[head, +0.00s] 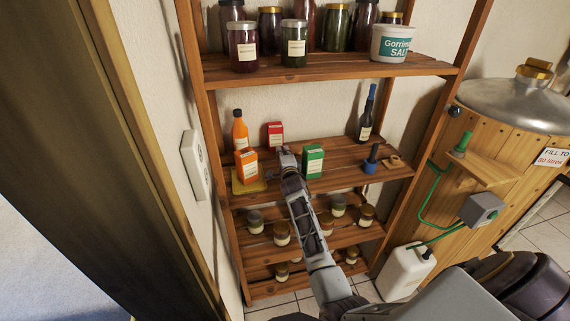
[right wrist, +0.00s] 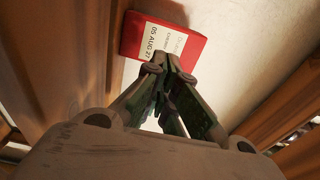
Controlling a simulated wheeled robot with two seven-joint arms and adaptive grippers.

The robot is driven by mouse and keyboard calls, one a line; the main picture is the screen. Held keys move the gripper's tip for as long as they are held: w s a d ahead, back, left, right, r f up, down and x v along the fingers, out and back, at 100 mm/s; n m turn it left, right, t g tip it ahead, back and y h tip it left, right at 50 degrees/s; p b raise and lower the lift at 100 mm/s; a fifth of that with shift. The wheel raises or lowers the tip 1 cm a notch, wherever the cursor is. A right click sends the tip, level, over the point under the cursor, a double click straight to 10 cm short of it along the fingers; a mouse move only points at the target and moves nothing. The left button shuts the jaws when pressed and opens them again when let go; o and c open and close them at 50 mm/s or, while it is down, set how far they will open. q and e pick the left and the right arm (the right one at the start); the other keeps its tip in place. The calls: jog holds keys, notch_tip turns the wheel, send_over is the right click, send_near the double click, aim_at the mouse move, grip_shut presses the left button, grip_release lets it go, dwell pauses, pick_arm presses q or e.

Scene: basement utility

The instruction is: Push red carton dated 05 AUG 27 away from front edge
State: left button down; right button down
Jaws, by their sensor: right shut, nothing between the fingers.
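The red carton (head: 275,134) stands upright toward the back of the middle shelf (head: 341,179) in the head view. In the right wrist view the red carton (right wrist: 166,38) shows a white label reading 05 AUG 27. My right gripper (head: 284,152) reaches in over the shelf, in front of the carton. In the right wrist view the fingertips of the right gripper (right wrist: 168,64) are shut and empty, at the carton's label side; I cannot tell whether they touch it. My left gripper is not in view.
An orange carton (head: 246,166) on a yellow mat (head: 241,187) stands left of my gripper, a green carton (head: 313,162) right. An orange bottle (head: 240,131), a dark bottle (head: 366,118) and a blue-based stamp-like item (head: 371,164) share the shelf. Jars stand above and below.

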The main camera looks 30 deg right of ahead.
jog(key=shift+v, duration=1.2)
jog(key=shift+s+a+f, duration=0.1)
jog(key=shift+s+a, duration=0.15)
jog(key=shift+s, duration=0.4)
jog(key=shift+v, duration=0.8)
jog(key=shift+s+a, duration=0.25)
jog(key=shift+s, duration=0.4)
jog(key=shift+s+a, duration=0.1)
jog(key=shift+s, duration=0.4)
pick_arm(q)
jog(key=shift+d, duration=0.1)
